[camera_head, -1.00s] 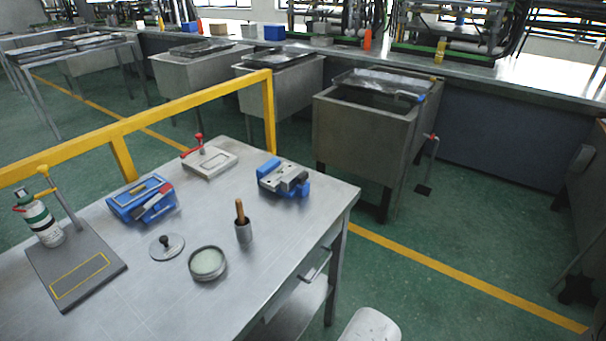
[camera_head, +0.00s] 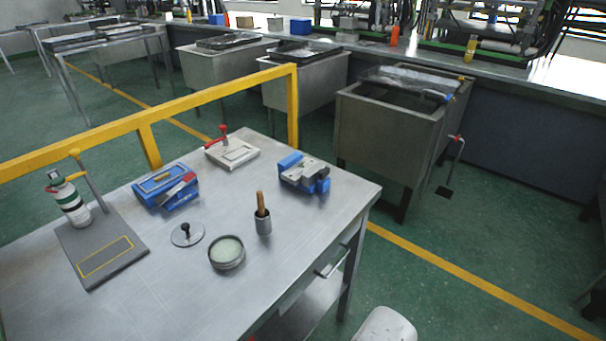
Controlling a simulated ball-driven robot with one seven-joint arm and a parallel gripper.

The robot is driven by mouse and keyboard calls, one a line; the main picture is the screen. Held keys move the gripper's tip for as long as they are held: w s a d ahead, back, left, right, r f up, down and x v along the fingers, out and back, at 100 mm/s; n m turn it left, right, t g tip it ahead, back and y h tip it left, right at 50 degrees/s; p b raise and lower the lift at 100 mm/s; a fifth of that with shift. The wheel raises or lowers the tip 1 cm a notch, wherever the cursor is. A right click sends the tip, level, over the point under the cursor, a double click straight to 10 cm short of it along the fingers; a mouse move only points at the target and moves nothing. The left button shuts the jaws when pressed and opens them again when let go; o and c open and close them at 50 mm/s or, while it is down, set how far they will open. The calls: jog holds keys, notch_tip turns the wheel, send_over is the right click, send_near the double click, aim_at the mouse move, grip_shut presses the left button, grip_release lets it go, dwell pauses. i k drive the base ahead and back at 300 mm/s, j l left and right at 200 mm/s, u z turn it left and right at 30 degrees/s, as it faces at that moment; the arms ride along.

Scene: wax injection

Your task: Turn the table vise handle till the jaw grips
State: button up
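The table vise (camera_head: 303,174) is blue with grey metal jaws. It sits near the far right corner of the grey metal workbench (camera_head: 330,215). Its handle is too small to make out, and I cannot tell how far the jaws are apart. My gripper is not in view.
A white clamp fixture with a red handle (camera_head: 232,151), a blue toolbox (camera_head: 165,188), a wooden-handled tool in a cup (camera_head: 263,215), a round tin (camera_head: 227,252) and a canister (camera_head: 70,203) stand on the bench. A yellow rail (camera_head: 220,101) runs behind it. A stool (camera_head: 385,328) stands in front.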

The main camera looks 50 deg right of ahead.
aim_at(323, 173)
jog(key=l+z, duration=0.25)
jog(key=z, duration=0.15)
jog(key=l+z, duration=0.2)
jog(key=z, duration=0.15)
jog(key=i+l+z, duration=0.1)
jog(key=z, duration=0.3)
jog(key=l, duration=0.1)
